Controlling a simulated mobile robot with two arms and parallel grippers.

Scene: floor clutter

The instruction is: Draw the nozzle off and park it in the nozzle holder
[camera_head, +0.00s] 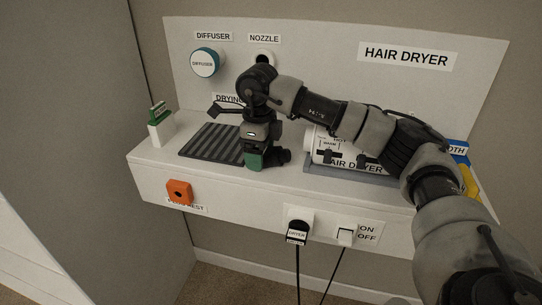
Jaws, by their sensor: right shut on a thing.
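The hair dryer (333,151) is white and lies on a grey rest on the shelf, its front end facing left. My right gripper (262,160) comes down left of the dryer and is shut on the dark nozzle (282,156). Most of the nozzle is hidden by the gripper. It sits just left of the dryer's front end; I cannot tell for sure whether the two touch. The nozzle holder (264,58) is a round, dark-centred mount on the back panel under the NOZZLE label, partly hidden by my right wrist. My left gripper is out of view.
The diffuser (205,63) hangs left of the nozzle holder. A ribbed dark drying mat (208,142) lies left of my gripper. A green-and-white item (159,124) stands at the shelf's left end. The orange plug rest (179,192), dryer plug (297,231) and switch (345,236) are on the front face.

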